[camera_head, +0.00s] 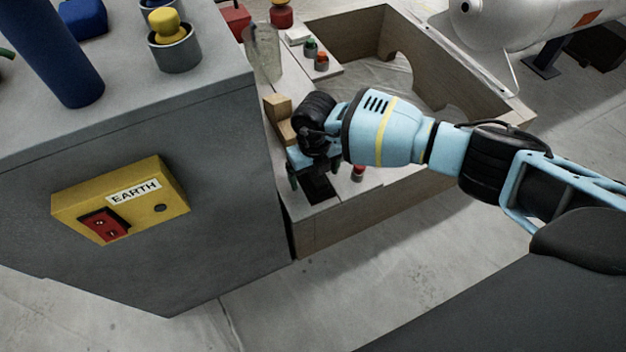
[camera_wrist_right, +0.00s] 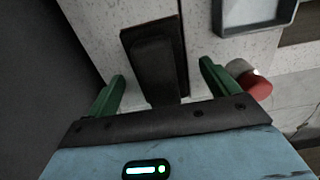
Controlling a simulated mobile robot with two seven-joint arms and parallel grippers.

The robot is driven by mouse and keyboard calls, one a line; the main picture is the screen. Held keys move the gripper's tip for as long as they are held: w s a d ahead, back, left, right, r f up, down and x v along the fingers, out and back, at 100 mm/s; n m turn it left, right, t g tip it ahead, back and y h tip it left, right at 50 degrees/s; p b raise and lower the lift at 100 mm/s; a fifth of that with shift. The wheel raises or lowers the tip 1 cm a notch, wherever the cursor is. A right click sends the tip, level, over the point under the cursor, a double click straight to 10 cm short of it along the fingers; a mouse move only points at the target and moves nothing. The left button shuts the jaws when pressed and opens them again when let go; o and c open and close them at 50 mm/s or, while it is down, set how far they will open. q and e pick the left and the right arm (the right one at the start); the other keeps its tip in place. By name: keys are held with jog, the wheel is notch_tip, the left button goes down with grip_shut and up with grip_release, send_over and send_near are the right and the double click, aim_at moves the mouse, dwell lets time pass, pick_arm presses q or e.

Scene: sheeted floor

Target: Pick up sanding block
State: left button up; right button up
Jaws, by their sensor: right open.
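A dark block (camera_wrist_right: 152,60), which looks like the sanding block, lies on the speckled bench top (camera_wrist_right: 205,60) in the right wrist view. It has a raised narrower part and a flat dark base. My right gripper (camera_wrist_right: 160,88) is open, with one green finger on each side of the block's near end. In the head view my right gripper (camera_head: 316,176) is over the near end of the low bench, with the dark block (camera_head: 319,190) just below it. Whether the fingers touch the block cannot be told. My left gripper is not in view.
A red-topped item (camera_wrist_right: 257,86) stands close to the right finger, and a grey tray (camera_wrist_right: 252,12) lies beyond. Wooden blocks (camera_head: 277,107) sit behind the gripper. A tall grey cabinet (camera_head: 190,235) with a yellow EARTH switch box (camera_head: 150,190) borders the bench on the left.

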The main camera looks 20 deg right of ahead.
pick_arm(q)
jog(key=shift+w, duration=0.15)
pick_arm(e)
jog(key=shift+f, duration=0.15)
jog(key=c, duration=1.2)
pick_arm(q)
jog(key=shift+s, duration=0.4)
